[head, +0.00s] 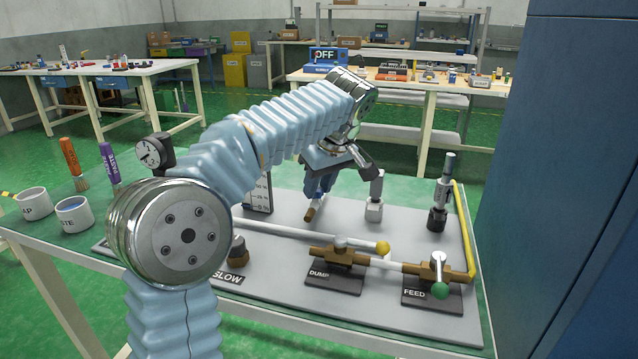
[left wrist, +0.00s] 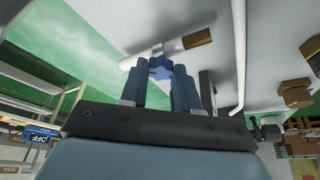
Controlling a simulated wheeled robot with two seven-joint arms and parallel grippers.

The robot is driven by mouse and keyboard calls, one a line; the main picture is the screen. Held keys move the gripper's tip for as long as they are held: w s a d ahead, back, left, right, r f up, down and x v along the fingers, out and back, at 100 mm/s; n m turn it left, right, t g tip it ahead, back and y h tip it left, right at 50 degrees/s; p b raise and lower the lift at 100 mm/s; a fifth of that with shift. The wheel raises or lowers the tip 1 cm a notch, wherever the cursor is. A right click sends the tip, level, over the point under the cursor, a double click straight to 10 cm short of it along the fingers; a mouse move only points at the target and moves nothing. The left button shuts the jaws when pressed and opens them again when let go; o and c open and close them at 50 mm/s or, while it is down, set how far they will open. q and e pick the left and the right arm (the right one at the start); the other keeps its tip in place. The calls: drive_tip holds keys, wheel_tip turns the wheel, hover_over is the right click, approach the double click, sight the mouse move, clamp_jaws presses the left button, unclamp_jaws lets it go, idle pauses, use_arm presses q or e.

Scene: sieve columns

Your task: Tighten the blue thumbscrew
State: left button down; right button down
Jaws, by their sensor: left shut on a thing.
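My left gripper (head: 320,188) reaches over the grey board and points down beside a white pipe with a brass-coloured end piece (head: 313,212). In the left wrist view, the blue thumbscrew (left wrist: 160,67) is a small lobed knob between the tips of my two blue ribbed fingers (left wrist: 162,82). The fingers are shut on it, and it sits against the white pipe (left wrist: 146,57). In the head view I cannot make out the thumbscrew from the blue fingers. My right gripper shows in neither view.
The grey board (head: 300,285) carries the DUMP valve (head: 338,252) with a yellow-tipped lever, the FEED valve (head: 438,268) with a green knob, and upright grey fittings (head: 375,200). Two white cups (head: 74,214) stand at the left. A blue cabinet (head: 570,150) closes off the right.

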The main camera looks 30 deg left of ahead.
use_arm(q)
drive_tip(key=shift+m, duration=0.3)
drive_tip(key=m, duration=0.2)
drive_tip(key=m+t+h, duration=0.1)
drive_tip(key=m, duration=0.1)
drive_tip(key=shift+s+a+t, duration=0.15)
drive_tip(key=shift+s+t, duration=0.05)
drive_tip(key=shift+t, duration=0.1)
drive_tip(key=m, duration=0.2)
drive_tip(key=m+h, duration=0.1)
drive_tip(key=m, duration=0.1)
drive_tip(key=m+h, duration=0.1)
drive_tip(key=shift+s+a+m+t, duration=0.1)
drive_tip(key=shift+a+m+t, duration=0.15)
drive_tip(key=shift+m+t, duration=0.15)
drive_tip(key=m, duration=0.1)
drive_tip(key=m+h, duration=0.1)
drive_tip(key=m, duration=0.1)
drive_tip(key=m+h, duration=0.1)
drive_tip(key=m, duration=0.1)
drive_tip(key=shift+a, duration=0.25)
drive_tip(key=m+h, duration=0.1)
drive_tip(key=m, duration=0.1)
drive_tip(key=m+g+h, duration=0.1)
drive_tip(key=m, duration=0.2)
drive_tip(key=shift+a+m, duration=0.15)
drive_tip(key=shift+m, duration=0.15)
drive_tip(key=c, duration=0.8)
unclamp_jaws()
